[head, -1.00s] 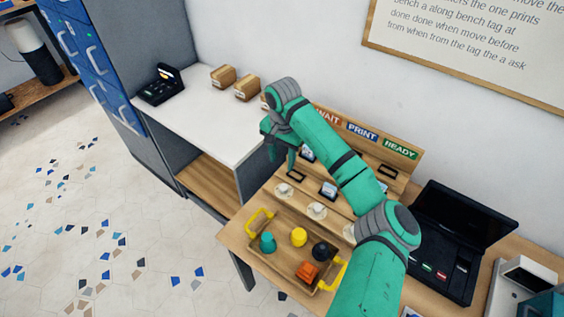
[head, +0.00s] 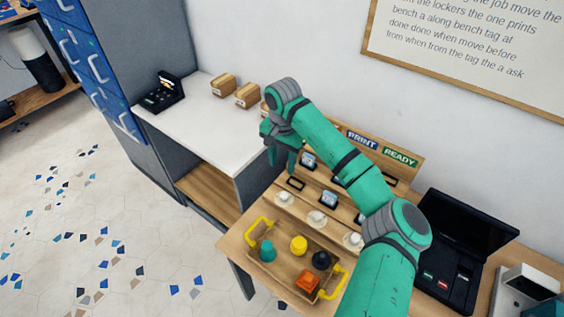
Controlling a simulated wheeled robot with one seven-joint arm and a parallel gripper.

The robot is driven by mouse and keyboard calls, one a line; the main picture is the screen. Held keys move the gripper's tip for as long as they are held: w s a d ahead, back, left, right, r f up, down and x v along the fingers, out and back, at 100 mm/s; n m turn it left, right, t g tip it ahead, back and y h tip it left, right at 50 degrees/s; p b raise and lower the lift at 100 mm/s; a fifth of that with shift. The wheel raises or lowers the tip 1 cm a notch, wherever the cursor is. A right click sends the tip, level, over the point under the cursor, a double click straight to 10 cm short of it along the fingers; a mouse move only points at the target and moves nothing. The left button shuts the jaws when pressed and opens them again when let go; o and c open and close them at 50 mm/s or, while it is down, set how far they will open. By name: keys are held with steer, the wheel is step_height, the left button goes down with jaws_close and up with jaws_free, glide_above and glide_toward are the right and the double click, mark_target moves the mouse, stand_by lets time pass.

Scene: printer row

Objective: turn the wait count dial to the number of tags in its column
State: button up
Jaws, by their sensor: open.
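The sorting board (head: 408,172) stands on the wooden bench, with PRINT (head: 362,140) and READY (head: 400,158) labels showing; my arm covers the WAIT label. Three pale round dials line its front edge. The leftmost, in the wait column, is the wait dial (head: 284,198); its setting is too small to read. Above it are an empty-looking dark frame (head: 296,184) and a tag (head: 308,160); the column's upper part is hidden behind my arm. My gripper (head: 280,163) is open and empty, pointing down at the board's left side, apart from the dial in the picture.
A wooden tray (head: 268,270) with yellow handles holds teal, yellow, black and orange items in front of the dials. A black laptop-like device (head: 452,240) stands right. A white counter (head: 190,125) with a black device (head: 162,92) and small boxes (head: 247,95) lies left.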

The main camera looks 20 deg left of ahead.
step_height(320, 180, up, 11)
steer(key=shift+s, duration=0.2)
stand_by(0.4)
steer(key=shift+d+f, duration=0.1)
